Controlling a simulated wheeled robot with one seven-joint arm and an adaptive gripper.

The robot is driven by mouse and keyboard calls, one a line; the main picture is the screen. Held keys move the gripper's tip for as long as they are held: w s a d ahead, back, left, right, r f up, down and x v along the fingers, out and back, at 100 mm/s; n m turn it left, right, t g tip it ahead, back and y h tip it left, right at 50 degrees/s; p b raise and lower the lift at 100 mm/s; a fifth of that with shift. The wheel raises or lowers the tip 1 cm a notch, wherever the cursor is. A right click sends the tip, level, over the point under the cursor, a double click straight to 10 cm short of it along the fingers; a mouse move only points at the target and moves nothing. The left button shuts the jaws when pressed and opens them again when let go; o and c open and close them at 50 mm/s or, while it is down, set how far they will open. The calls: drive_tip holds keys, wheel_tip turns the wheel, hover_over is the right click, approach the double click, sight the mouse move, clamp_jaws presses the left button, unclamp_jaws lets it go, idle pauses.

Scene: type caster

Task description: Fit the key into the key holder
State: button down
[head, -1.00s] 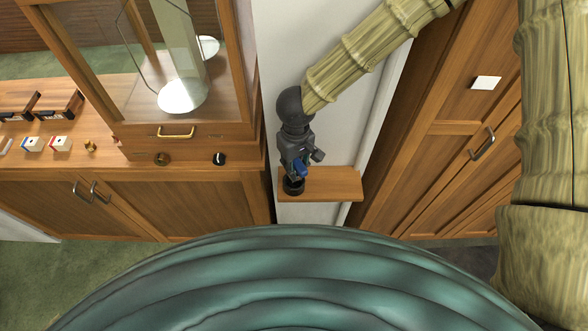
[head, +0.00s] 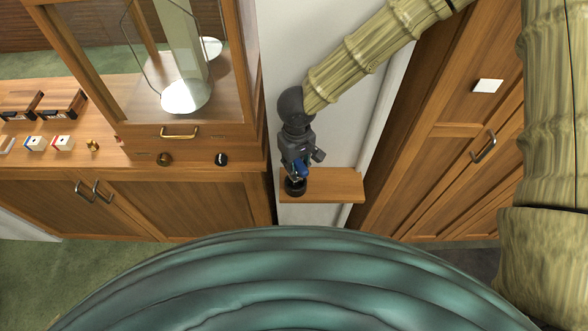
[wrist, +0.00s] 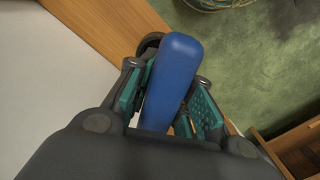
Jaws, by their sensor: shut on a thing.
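The blue key (wrist: 172,75) is clamped between the two teal finger pads of my gripper (wrist: 168,100) in the wrist view. Only its blue body shows clearly there, and its far end cannot be made out. In the head view the blue key (head: 301,169) shows at my gripper (head: 299,165), just above a small wooden shelf. A round black piece, apparently the key holder (head: 294,187), sits at the shelf's left end, right below the gripper. Its dark rim (wrist: 150,41) shows behind the key in the wrist view. I cannot tell whether key and holder touch.
The wooden shelf (head: 335,186) is bare to the right of the holder. A wooden cabinet (head: 180,205) with a glass case stands on the left, with small boxes and knobs on top. A wooden door (head: 455,175) with a handle stands on the right.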

drive_tip(key=shift+s+d+f, duration=0.1)
drive_tip(key=shift+d+f, duration=0.05)
drive_tip(key=shift+f, duration=0.4)
drive_tip(key=shift+d+f, duration=0.1)
drive_tip(key=shift+f, duration=0.45)
drive_tip(key=c, duration=1.2)
unclamp_jaws()
drive_tip(key=shift+o, duration=0.2)
drive_tip(key=shift+w+r, duration=0.15)
drive_tip(key=shift+r, duration=2.05)
drive_tip(key=shift+w+r, duration=0.15)
drive_tip(key=shift+r, duration=2)
drive_tip(key=shift+s+f, duration=0.1)
drive_tip(key=shift+f, duration=0.05)
drive_tip(key=shift+s, duration=0.1)
